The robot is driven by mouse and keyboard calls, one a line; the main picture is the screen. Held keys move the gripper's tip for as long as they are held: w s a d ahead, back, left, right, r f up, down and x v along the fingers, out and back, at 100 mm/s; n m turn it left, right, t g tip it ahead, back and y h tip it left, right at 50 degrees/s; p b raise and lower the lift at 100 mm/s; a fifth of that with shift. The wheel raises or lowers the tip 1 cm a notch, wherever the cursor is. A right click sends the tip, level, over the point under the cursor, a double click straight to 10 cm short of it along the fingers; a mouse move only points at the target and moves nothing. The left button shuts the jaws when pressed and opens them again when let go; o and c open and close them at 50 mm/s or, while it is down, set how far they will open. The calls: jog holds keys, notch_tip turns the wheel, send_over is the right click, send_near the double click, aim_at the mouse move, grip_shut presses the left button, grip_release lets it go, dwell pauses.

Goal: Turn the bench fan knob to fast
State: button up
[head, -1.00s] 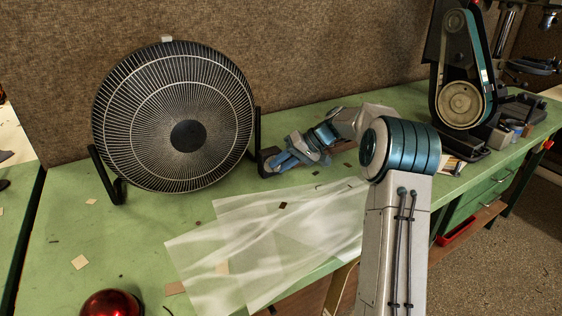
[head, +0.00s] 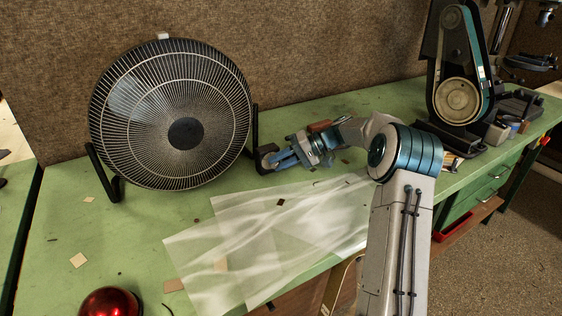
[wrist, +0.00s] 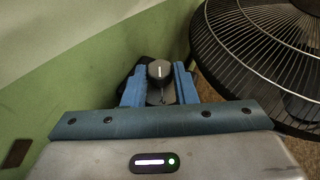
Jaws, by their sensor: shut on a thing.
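The bench fan (head: 140,110) stands upright on the green bench at the left of the head view. Its black grille (wrist: 262,50) fills the right of the wrist view. The dark fan knob (wrist: 160,70), with a white pointer line, sits between the blue fingers of my gripper (wrist: 160,86). The fingers are shut on it, one on each side. In the wrist view the pointer line runs roughly up the picture. In the head view my gripper (head: 278,158) reaches in from the right to the dark control box (head: 266,156) beside the fan's right foot. Speed marks are not readable.
Translucent sheets (head: 270,235) lie on the green bench (head: 60,225) before the fan. A red shiny dome (head: 110,302) is at the front left. A belt sander (head: 458,75) stands at the back right. Small flat scraps (head: 78,260) are scattered about.

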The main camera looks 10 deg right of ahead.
jog(key=o, duration=1)
jog(key=v, duration=1.4)
